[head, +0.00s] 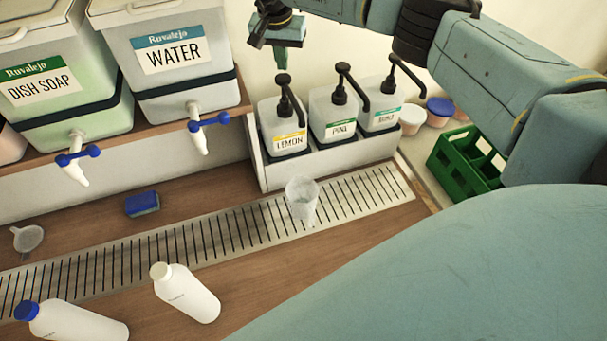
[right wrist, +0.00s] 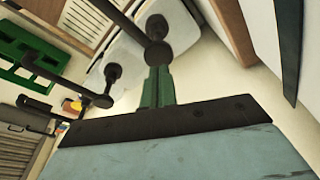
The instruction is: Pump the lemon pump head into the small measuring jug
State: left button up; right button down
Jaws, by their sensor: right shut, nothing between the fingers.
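The lemon pump bottle (head: 283,127), with a yellow LEMON label, stands at the left end of a rack. Its black pump head (head: 284,80) stands up, with the spout pointing forward. The small measuring jug (head: 302,203), clear and upright, stands on the slotted drip grate in front of the lemon bottle, below the spout side. My right gripper (head: 281,58) is shut and empty, fingers pointing down right above the lemon pump head. In the right wrist view the fingers (right wrist: 158,88) end close to the black pump head (right wrist: 157,52); whether they touch is unclear. My left gripper is not in view.
Pine (head: 338,112) and a third pump bottle (head: 382,105) stand beside lemon. Dish soap (head: 62,90) and water (head: 175,60) drums with taps are left. A green crate (head: 466,160) is right. Two white bottles (head: 187,294), a blue sponge (head: 142,204) and funnel (head: 28,238) lie in front.

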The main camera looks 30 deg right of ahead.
notch_tip(320, 180, up, 6)
jog(key=p, duration=0.3)
jog(key=shift+f, duration=0.2)
